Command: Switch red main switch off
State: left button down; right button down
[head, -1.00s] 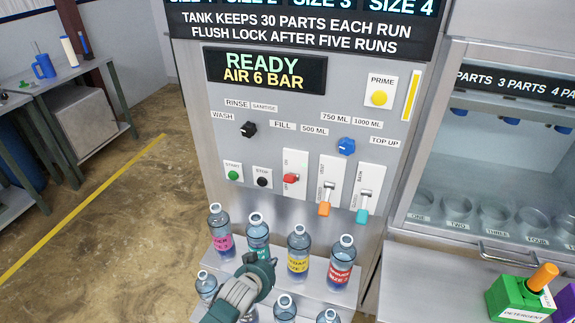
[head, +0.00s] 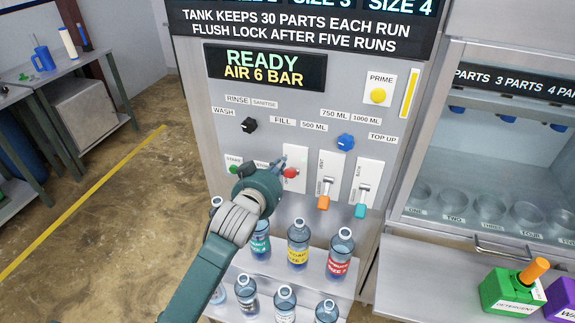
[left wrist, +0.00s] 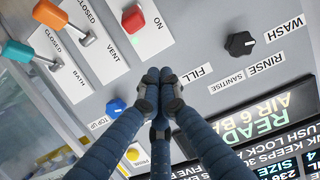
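The red main switch (head: 290,173) sits on a white plate low on the grey machine front. It also shows at the top of the left wrist view (left wrist: 132,18), with the word ON printed beside it. My left gripper (head: 281,163) is in front of the panel, just left of the red switch in the head view. In the left wrist view its fingertips (left wrist: 160,76) are together with nothing between them, apart from the switch in the picture. Whether they touch the panel I cannot tell. My right gripper is in neither view.
Orange (head: 323,202) and teal (head: 360,210) levers are right of the red switch. A black knob (head: 249,125) and blue knob (head: 345,141) sit above. Several bottles (head: 299,245) stand on steps below. My arm hides part of the START and STOP buttons.

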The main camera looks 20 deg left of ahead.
pick_arm(q)
jog(key=p, duration=0.3)
send_over(288, 170)
jog(key=w, duration=0.2)
jog(key=shift+w+a+f, duration=0.1)
jog(key=shift+w+f, duration=0.1)
jog(key=shift+f, duration=0.95)
jog(key=shift+s+f+p, duration=0.25)
jog(key=shift+s+f, duration=0.05)
jog(key=shift+f, duration=0.3)
jog(key=shift+s+f+p, duration=0.2)
jog(key=shift+s+f, duration=0.1)
jog(key=shift+f, duration=0.25)
jog(key=shift+s+f, duration=0.55)
jog(key=shift+s, duration=0.05)
jog(key=shift+f, duration=0.1)
jog(key=shift+w, duration=0.1)
